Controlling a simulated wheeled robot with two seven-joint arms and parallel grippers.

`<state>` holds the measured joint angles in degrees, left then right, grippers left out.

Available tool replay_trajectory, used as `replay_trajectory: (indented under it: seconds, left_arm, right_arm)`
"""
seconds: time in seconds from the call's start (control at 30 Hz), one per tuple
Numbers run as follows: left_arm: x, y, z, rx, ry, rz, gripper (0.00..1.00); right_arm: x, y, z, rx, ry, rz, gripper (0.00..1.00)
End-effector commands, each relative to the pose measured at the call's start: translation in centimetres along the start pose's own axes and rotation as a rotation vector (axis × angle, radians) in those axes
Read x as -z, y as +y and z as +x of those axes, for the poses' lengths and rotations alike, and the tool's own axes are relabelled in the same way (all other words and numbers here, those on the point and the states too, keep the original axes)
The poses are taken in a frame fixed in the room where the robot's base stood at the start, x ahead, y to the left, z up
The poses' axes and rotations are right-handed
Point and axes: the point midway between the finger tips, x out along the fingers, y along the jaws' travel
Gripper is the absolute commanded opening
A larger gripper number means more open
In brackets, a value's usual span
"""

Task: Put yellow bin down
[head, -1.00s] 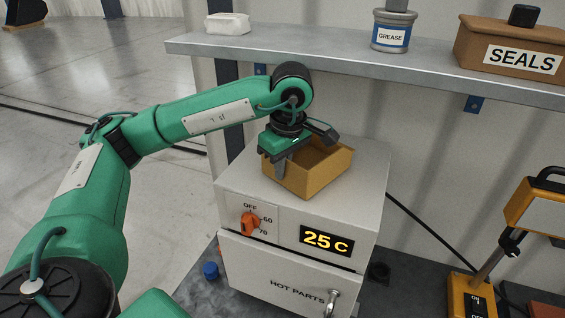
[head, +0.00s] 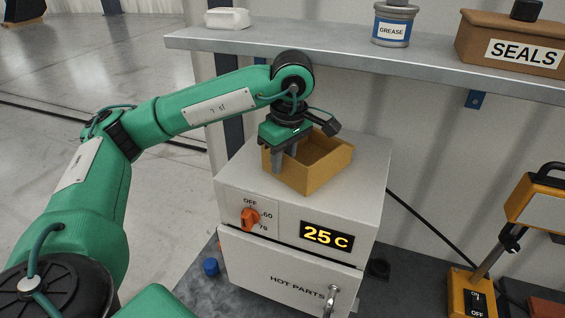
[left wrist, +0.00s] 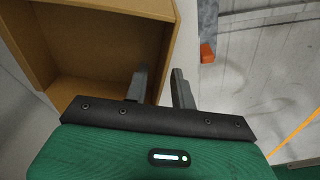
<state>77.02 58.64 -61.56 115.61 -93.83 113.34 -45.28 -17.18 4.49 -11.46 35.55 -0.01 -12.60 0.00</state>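The yellow bin (head: 312,180) is an open-topped ochre box. It sits level on top of the white hot-parts cabinet (head: 365,180), and it fills the upper left of the left wrist view (left wrist: 95,90). My left gripper (head: 284,160) is at the bin's left corner, pointing down. Its two fingers stand apart in the left wrist view (left wrist: 160,88), one on the bin's inner side and one outside, with a side wall between them. Some space shows between the fingers and the wall. My right gripper is not in view.
A metal shelf (head: 330,58) runs behind and above the cabinet, carrying a white block (head: 228,18), a grease tin (head: 392,26) and a seals box (head: 512,42). The cabinet front has an orange dial (head: 250,218). A yellow device (head: 470,295) stands at right.

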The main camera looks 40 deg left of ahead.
Motion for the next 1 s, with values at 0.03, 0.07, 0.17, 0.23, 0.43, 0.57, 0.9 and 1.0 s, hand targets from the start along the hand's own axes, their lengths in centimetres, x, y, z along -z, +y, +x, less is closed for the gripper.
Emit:
replay_trajectory:
  seconds: [0.03,0.07,0.17,0.23,0.43,0.57,0.9,1.0]
  left_arm:
    - [0.0,0.1,-0.5,-0.005,0.001,0.0,0.25]
    - [-0.1,0.1,-0.9,-0.004,0.001,0.0,0.25]
    - [0.0,0.0,-2.3,-0.003,0.002,0.0,0.25]
    - [0.0,0.1,-3.0,-0.004,0.002,-0.001,0.25]
    - [0.0,0.0,-4.9,-0.002,0.002,0.0,0.25]
    - [0.0,0.0,-5.8,-0.002,0.002,0.001,0.25]
    - [0.0,0.0,-6.4,0.001,0.001,0.001,0.25]
    - [0.0,0.0,-6.4,0.001,0.001,0.001,0.25]
  right_arm:
    - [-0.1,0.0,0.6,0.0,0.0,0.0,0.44]
    - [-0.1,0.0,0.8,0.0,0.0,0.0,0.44]
    - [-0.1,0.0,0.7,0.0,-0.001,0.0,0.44]
    - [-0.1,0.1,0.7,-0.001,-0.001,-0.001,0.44]
    - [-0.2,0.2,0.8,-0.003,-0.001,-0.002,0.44]
    - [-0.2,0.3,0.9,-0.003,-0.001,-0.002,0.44]
    - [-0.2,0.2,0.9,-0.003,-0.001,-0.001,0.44]
    - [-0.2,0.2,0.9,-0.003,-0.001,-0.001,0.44]
